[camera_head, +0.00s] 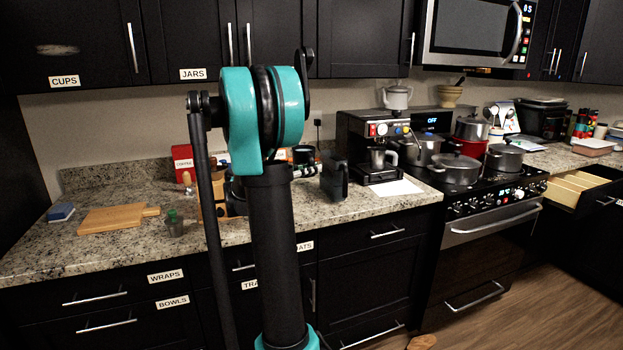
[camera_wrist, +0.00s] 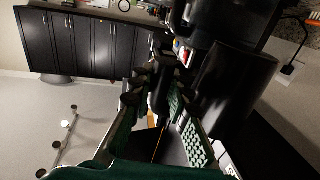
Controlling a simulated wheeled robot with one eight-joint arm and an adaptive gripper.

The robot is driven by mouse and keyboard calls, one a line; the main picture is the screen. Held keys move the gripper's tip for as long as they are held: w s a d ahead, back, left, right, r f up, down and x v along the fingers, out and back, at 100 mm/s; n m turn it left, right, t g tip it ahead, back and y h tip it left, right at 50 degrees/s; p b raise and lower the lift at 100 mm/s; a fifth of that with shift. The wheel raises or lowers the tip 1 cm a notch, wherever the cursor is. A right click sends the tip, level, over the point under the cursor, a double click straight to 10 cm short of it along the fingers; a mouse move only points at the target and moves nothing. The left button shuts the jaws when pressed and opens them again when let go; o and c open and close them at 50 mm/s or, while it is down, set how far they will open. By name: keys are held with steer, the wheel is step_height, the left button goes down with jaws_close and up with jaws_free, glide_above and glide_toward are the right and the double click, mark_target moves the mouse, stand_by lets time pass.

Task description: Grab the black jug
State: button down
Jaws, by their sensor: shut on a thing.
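The black jug (camera_head: 335,178) stands upright on the granite counter, just left of the coffee machine. In the wrist view it is a large dark rounded body (camera_wrist: 238,85) close beside the fingers. My gripper (camera_wrist: 163,95) has its green padded fingers closed on a dark part between them, which appears to belong to the jug. The exact contact is too dark to make out. In the head view my arm hides most of the gripper.
The coffee machine (camera_head: 378,140) stands close right of the jug, with a white sheet (camera_head: 396,187) before it. Several pots crowd the stove (camera_head: 490,190). A cutting board (camera_head: 112,217) and a small green-topped jar (camera_head: 174,225) lie left. A drawer (camera_head: 572,190) is open at right.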

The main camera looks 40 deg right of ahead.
mark_target(312, 156)
steer(key=shift+r, duration=3.2)
steer(key=shift+r, duration=0.1)
